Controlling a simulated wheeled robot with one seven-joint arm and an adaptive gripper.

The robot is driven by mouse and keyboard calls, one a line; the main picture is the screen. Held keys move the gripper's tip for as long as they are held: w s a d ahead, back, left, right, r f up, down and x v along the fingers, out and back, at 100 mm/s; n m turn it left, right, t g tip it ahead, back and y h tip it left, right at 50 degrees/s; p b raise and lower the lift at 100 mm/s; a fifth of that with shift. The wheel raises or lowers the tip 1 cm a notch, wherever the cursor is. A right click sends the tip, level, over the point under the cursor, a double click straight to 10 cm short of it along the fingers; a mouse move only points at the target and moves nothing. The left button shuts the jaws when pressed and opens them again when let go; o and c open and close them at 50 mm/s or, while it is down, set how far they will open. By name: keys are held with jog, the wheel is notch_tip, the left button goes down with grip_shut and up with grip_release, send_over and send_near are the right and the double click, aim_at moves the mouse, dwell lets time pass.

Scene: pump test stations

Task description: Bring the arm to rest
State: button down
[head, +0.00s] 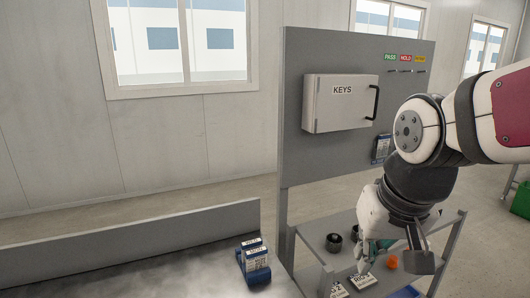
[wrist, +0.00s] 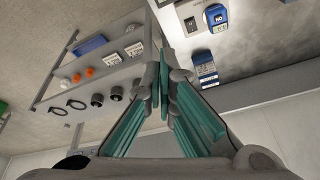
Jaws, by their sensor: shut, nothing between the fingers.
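My arm reaches in from the right of the head view and bends down over a grey shelf unit. My gripper (wrist: 164,85) points away from the wrist camera, with its teal-padded fingers together at the tips and nothing between them. In the head view the gripper (head: 364,252) hangs low above the shelf, partly hidden by my wrist. It appears apart from the things there, though the exact gap cannot be told.
The shelf (head: 312,240) holds black round parts (head: 333,242), an orange part (head: 392,262) and white labelled cards (head: 362,280). A KEYS cabinet (head: 337,103) hangs on the grey panel (head: 300,60).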

jog(key=s+d+r+t, duration=0.1)
jog(key=s+d+r, duration=0.1)
jog(key=s, duration=0.7)
jog(key=shift+s+d+r+t, duration=0.15)
jog(key=shift+s+d+t, duration=0.15)
jog(key=shift+s+d, duration=0.15)
